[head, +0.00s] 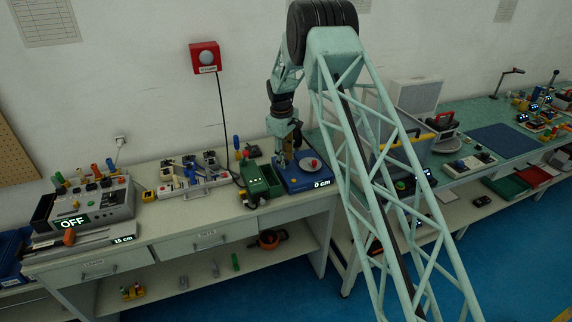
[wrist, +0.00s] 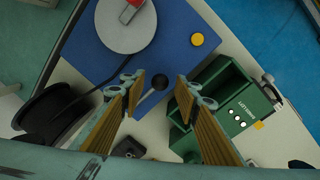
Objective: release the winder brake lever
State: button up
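The winder is a blue box (wrist: 115,60) with a grey disc (wrist: 110,28) and a red knob on it. A yellow button (wrist: 197,39) is on its top. A small dark lever with a ball end (wrist: 159,82), which looks like the brake lever, stands near its corner. My gripper (wrist: 160,95) is open, with its two padded fingers on either side of the lever and gaps visible to both. I cannot tell its height over the lever. In the head view the winder (head: 318,170) reads "0 cm", and my gripper (head: 283,158) is at its left side.
A green box (wrist: 226,108) stands close to the right finger; it also shows in the head view (head: 262,184). A black spool (wrist: 60,108) lies left of the fingers. Further left on the bench are a white fixture (head: 190,182) and a grey machine reading "OFF" (head: 95,208).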

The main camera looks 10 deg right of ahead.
jog(key=shift+w+d+f, duration=0.1)
jog(key=shift+w+f, duration=0.05)
jog(key=shift+f, duration=1.15)
grip_shut()
